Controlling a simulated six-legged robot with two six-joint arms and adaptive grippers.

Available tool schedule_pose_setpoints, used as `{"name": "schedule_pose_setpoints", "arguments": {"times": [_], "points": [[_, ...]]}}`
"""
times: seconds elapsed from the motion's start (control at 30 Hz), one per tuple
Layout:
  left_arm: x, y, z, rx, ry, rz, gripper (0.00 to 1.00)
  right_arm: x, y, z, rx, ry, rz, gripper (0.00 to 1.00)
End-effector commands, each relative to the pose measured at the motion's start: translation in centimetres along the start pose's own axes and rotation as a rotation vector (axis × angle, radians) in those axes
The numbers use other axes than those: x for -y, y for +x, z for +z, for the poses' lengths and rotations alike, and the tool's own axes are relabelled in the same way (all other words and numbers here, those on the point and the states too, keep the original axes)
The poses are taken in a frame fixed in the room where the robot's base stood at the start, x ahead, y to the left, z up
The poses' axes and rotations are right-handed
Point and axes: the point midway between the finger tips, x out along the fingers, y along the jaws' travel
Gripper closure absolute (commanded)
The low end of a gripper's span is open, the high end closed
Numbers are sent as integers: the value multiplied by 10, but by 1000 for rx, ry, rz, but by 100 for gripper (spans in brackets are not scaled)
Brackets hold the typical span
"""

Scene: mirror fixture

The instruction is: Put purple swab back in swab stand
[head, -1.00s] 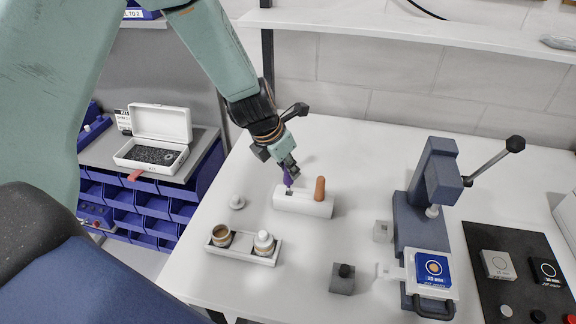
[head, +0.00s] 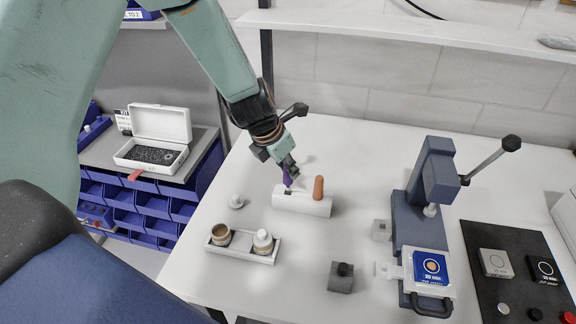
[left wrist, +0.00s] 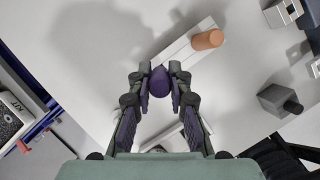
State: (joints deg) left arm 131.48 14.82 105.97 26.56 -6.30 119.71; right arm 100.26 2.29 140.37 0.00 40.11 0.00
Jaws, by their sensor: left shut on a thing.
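The purple swab (head: 287,177) is between the fingers of my left gripper (head: 290,172), which is shut on it. In the left wrist view the swab's rounded purple top (left wrist: 159,83) shows between the two fingertips (left wrist: 159,80). The white swab stand (head: 302,203) is a block on the table, directly below. The swab is at the stand's left end; whether its lower end sits in the hole is hidden. An orange-brown swab (head: 319,188) stands upright at the stand's right end. My right gripper is not in view.
A white tray (head: 242,254) with two small jars stands in front of the stand, with a small white cap (head: 236,202) nearby. A blue lever press (head: 413,215) stands to the right. A grey block (head: 341,278) lies in front. Table space behind the stand is clear.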

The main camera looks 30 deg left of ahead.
Motion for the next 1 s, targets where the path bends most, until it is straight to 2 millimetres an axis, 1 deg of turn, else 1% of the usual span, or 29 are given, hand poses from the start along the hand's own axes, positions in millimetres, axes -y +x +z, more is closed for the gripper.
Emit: {"name": "schedule_pose_setpoints", "arguments": {"times": [1.0], "points": [[0, 16, -7, 0, 0, 0, 100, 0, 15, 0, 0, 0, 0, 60]]}}
